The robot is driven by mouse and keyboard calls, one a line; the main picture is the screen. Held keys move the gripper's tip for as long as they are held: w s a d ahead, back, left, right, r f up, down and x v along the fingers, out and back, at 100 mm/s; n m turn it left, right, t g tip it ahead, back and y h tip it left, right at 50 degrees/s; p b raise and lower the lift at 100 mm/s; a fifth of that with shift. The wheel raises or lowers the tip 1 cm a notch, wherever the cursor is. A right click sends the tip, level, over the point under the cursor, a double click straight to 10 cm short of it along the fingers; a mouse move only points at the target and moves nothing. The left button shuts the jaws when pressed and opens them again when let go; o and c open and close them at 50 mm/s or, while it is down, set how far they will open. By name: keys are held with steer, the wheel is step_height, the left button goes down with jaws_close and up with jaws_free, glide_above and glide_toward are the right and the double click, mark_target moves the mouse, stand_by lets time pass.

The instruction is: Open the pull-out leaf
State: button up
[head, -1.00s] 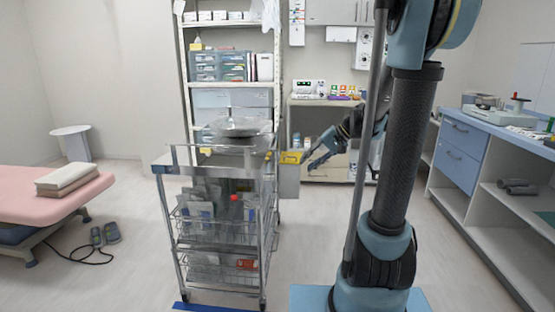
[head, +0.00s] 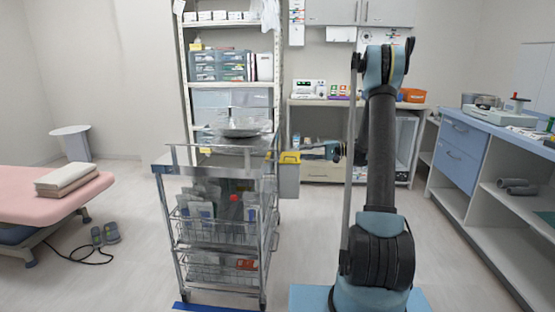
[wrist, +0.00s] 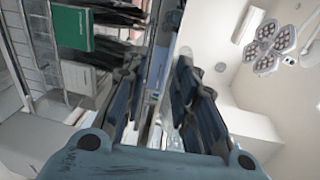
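The steel trolley (head: 172,159) stands left of my arm, with a metal bowl on its top. I cannot make out the pull-out leaf as a separate part in the head view. My gripper (head: 298,154) is at the trolley's right side, level with its top, by a yellow-topped grey bin. In the wrist view my gripper (wrist: 157,95) has its dark fingers apart. A shiny metal edge (wrist: 160,55) runs up between and beyond them. It may belong to the trolley or leaf; I cannot tell whether the fingers touch it.
A grey bin (head: 289,184) hangs at the trolley's right side. A tall shelf (head: 185,95) stands behind the trolley.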

steer(key=w+d+f+y, duration=0.3)
steer(key=w+f+y, duration=0.15)
steer(key=f, duration=0.35)
steer(key=shift+n+h, duration=0.4)
steer(key=shift+h, duration=0.05)
steer(key=x, duration=1.7)
steer(key=shift+r, duration=0.2)
steer(key=shift+c, duration=0.5)
jaws_close()
